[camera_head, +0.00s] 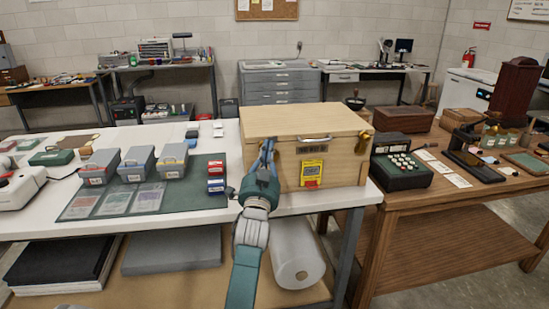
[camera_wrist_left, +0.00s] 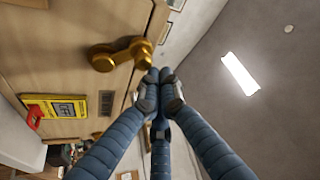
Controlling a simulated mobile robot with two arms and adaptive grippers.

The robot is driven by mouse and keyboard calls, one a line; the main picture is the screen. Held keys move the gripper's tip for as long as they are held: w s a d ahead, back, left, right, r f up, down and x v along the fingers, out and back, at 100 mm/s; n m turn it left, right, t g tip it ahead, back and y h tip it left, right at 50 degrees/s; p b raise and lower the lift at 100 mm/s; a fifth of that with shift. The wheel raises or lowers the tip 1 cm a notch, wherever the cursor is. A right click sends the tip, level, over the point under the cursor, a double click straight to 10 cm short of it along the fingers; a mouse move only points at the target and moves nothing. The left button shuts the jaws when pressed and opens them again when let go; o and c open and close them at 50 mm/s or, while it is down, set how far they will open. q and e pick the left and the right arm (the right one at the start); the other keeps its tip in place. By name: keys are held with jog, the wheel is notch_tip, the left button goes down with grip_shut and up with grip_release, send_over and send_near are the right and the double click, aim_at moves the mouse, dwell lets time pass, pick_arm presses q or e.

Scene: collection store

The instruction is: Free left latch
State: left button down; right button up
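The wooden case (camera_head: 338,170) stands closed on the right end of the white table. A brass right latch (camera_head: 364,140) shows on its right side. The left latch is hidden behind my left gripper (camera_head: 267,150) in the head view. In the left wrist view, the brass left latch (camera_wrist_left: 118,53) sits on the case's wooden face, with its round knob near my fingertips. My left gripper (camera_wrist_left: 159,78) has its fingertips together, just beside the knob, with nothing visible between them. I cannot tell whether they touch the latch. My right gripper is not in view.
A yellow label (camera_head: 312,173) with a red tag is on the case front, below a handle (camera_head: 314,138). Grey bins (camera_head: 137,163) and a green mat (camera_head: 150,200) lie left of the case. A dark keyed machine (camera_head: 402,170) stands close on its right.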

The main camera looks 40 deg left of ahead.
pick_arm(q)
jog(key=shift+n+y, duration=0.3)
jog(key=shift+n, duration=0.4)
jog(key=shift+s+a+f+b, duration=0.25)
jog(key=shift+s+a+f, duration=0.2)
jog(key=shift+f, duration=0.2)
jog(key=shift+s+a+f+b, duration=0.3)
jog(key=shift+s+a+f, duration=0.1)
jog(key=shift+f, duration=0.25)
jog(key=shift+s+a+f+b, duration=0.25)
jog(key=shift+s+a+f, duration=0.15)
jog(key=shift+f, duration=0.25)
jog(key=shift+f, duration=0.15)
